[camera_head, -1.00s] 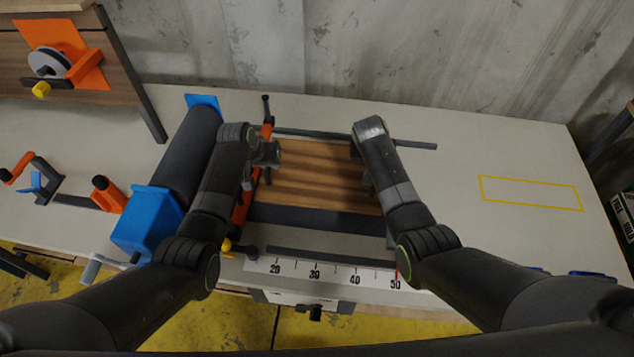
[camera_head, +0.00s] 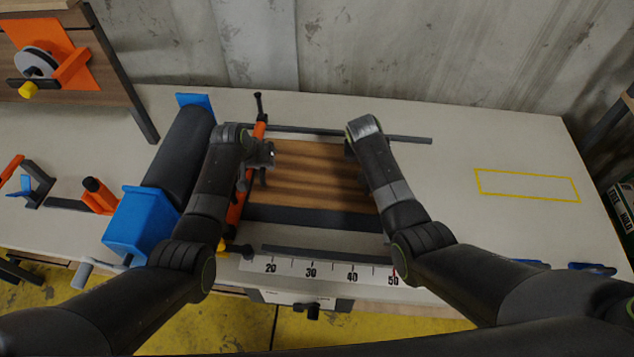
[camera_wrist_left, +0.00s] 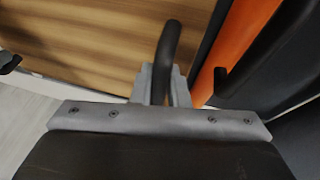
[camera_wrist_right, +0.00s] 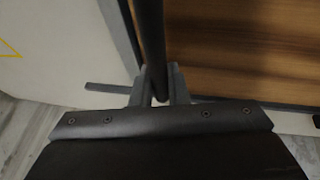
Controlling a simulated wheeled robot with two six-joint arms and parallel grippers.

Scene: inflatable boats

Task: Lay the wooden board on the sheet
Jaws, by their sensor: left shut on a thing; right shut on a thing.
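The wooden board (camera_head: 308,178) is brown and striped. It lies level between my two arms, over the dark sheet (camera_head: 312,217), whose front strip shows along the board's near edge. I cannot tell whether board and sheet touch. My left gripper (camera_head: 258,172) is shut on a dark curved handle at the board's left end; the handle (camera_wrist_left: 168,50) shows in the left wrist view. My right gripper (camera_wrist_right: 158,95) is shut on a dark upright handle (camera_wrist_right: 150,40) at the right end. In the head view the right fingertips are hidden behind the arm.
A dark roller (camera_head: 182,150) with a blue end block (camera_head: 140,220) and an orange bar (camera_head: 238,200) stand left of the board. A ruler (camera_head: 330,273) runs along the front. A yellow outlined rectangle (camera_head: 527,173) marks bare table on the right.

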